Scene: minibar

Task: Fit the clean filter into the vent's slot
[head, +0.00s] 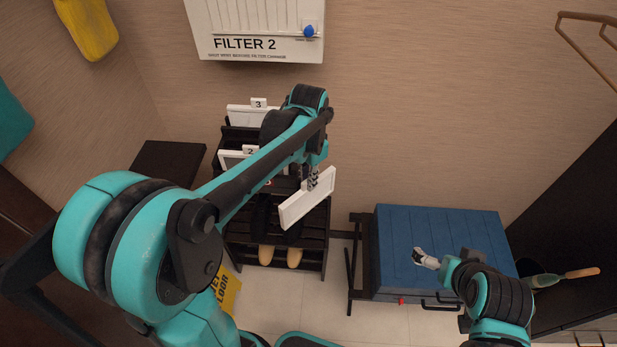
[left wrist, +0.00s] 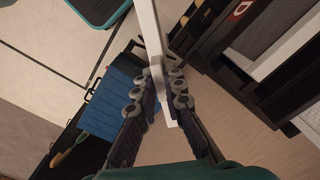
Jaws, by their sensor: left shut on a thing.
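The vent (head: 255,25) is a white wall box labelled "FILTER 2", with a louvred front and a blue knob (head: 309,31). My left gripper (head: 314,180) is shut on a white-framed filter (head: 305,203), held tilted in front of the shelf rack, below and apart from the vent. In the left wrist view the filter (left wrist: 148,30) shows edge-on between both fingers (left wrist: 158,92). Its face, and whether it is clean, cannot be made out. The vent's slot cannot be made out. My right gripper (head: 425,259) is over the blue chest, away from the filter; its jaw state is unclear.
A dark rack (head: 313,240) holds white frames tagged 3 (head: 240,115) and 2 (head: 230,158), partly hidden by my left arm, with shoes below. A blue chest (head: 440,225) stands right of it. A yellow floor sign (head: 229,285) is by the rack.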

